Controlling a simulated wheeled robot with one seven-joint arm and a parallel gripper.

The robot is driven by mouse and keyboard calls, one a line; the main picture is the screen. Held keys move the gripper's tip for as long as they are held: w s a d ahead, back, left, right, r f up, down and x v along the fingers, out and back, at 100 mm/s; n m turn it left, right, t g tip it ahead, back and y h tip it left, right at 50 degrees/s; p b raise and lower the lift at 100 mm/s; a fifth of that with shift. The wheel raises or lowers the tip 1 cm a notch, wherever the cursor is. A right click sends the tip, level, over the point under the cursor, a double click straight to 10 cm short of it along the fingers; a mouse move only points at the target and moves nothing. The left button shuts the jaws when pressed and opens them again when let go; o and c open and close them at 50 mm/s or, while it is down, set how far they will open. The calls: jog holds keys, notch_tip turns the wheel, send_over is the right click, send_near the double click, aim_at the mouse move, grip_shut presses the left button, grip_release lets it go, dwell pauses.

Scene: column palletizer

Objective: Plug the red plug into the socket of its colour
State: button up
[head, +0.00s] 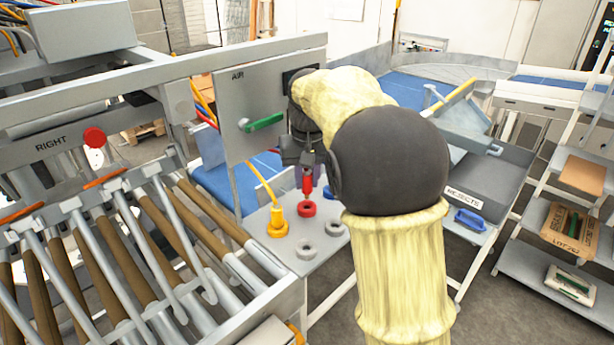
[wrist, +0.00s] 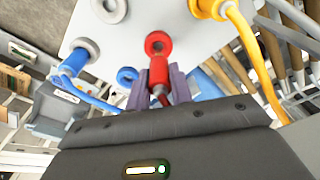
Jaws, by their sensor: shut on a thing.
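The red plug (head: 307,185) is held upright in my gripper (head: 305,160), just over the red socket (head: 307,208) on the grey panel. In the wrist view my gripper's two purple fingers (wrist: 160,92) are shut on the red plug (wrist: 158,72), with its red cable running back between them. The red socket ring (wrist: 158,42) lies straight in front of the plug's tip. I cannot tell whether the tip touches the socket or is partly in it. My arm hides part of the panel in the head view.
A yellow plug (head: 277,222) stands in the panel left of the red socket. Grey sockets (head: 305,249) lie nearer. The wrist view shows a blue plug (wrist: 75,62) and a blue socket (wrist: 127,75). A roller conveyor (head: 150,240) fills the left; a green-handled panel (head: 262,122) stands behind.

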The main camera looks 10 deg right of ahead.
aim_at(307, 192)
jog(key=shift+f+b, duration=0.5)
jog(key=shift+f, duration=0.4)
jog(key=shift+s, duration=0.1)
dwell(0.3)
jog(key=shift+w, duration=0.2)
dwell(0.5)
jog(key=shift+s+f+b, duration=0.1)
jog(key=shift+f+b, duration=0.4)
jog(key=shift+f, duration=0.6)
dwell(1.6)
jog(key=o, duration=1)
jog(key=shift+r, duration=0.1)
notch_tip(307, 192, up, 17)
jog(key=s, duration=0.2)
jog(key=shift+b, duration=0.4)
